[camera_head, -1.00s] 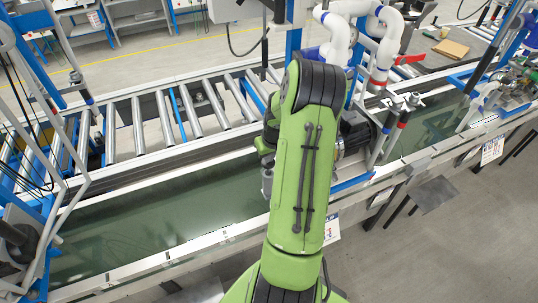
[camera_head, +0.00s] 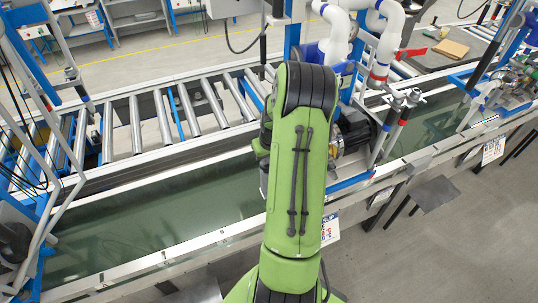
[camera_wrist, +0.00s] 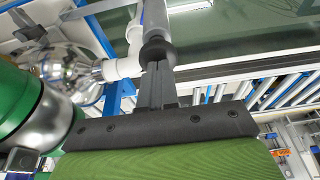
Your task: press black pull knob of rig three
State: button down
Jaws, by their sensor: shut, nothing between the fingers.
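In the wrist view a black round knob (camera_wrist: 157,51) sits at the end of a grey cylinder (camera_wrist: 155,17), which looks like the pull knob. My gripper (camera_wrist: 157,68) is shut and empty. Its fingertips point at the knob and overlap it in the picture. I cannot tell whether they touch it. In the head view my green arm hides the gripper and the knob. A rig with white pipes (camera_head: 338,40) and a dark motor (camera_head: 358,130) stands just right of my arm. No rig number is readable.
In the wrist view a white pipe fitting (camera_wrist: 122,68) and a shiny metal part (camera_wrist: 72,68) lie close left of the fingers. A roller conveyor (camera_head: 135,125) runs behind the wet green trough (camera_head: 150,215). A red valve handle (camera_head: 410,53) sticks out at the right.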

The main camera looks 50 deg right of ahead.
jog(key=v, duration=1.2)
jog(key=shift+w+d+r, duration=0.2)
jog(key=shift+r, duration=0.15)
